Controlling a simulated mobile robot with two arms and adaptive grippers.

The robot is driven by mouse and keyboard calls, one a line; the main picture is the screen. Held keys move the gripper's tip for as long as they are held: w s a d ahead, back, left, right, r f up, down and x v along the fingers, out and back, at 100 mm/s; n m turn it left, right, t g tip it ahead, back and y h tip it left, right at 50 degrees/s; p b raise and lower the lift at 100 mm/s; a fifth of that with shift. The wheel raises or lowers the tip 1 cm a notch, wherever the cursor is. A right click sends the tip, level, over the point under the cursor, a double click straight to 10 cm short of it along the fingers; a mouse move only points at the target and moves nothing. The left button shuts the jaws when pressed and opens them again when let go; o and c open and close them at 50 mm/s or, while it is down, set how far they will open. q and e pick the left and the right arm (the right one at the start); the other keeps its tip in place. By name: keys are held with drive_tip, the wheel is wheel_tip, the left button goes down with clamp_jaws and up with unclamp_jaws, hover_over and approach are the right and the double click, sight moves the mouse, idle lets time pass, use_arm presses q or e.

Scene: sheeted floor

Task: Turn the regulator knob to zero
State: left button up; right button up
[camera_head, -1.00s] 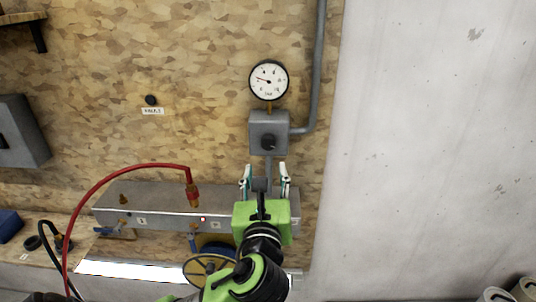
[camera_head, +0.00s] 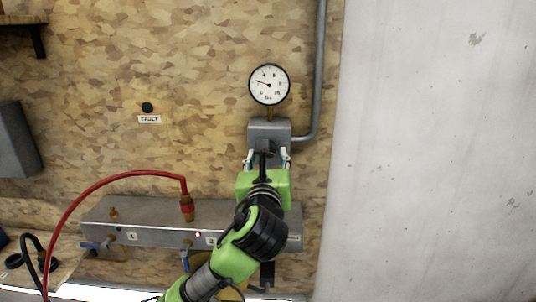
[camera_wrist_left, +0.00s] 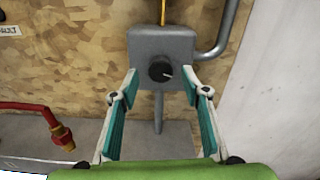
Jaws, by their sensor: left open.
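The regulator is a grey box (camera_head: 257,129) on the chipboard wall. In the head view its knob is hidden behind my gripper. In the left wrist view the black round knob (camera_wrist_left: 160,71) shows on the box front, with a white pointer mark aimed right and slightly down. The round white gauge (camera_head: 269,85) stands above the box, its needle pointing left and slightly up. My left gripper (camera_head: 267,155) is in front of the box's lower part. Its teal-padded fingers (camera_wrist_left: 160,95) are open, one on each side of the knob's line and apart from it. My right gripper is in neither view.
A grey pipe (camera_head: 319,75) runs up from the box's right side. Below is a grey manifold (camera_head: 150,213) with a red hose (camera_head: 100,185) and blue-handled valves. A FAULT label (camera_head: 149,119) sits below a black button. The white wall at right is bare.

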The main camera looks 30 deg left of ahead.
use_arm(q)
drive_tip(key=x, duration=0.3)
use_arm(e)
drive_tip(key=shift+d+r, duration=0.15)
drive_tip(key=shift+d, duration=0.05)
use_arm(q)
drive_tip(key=shift+c, duration=0.2)
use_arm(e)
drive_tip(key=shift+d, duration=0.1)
use_arm(q)
drive_tip(key=c, duration=1)
drive_tip(key=shift+c, duration=0.2)
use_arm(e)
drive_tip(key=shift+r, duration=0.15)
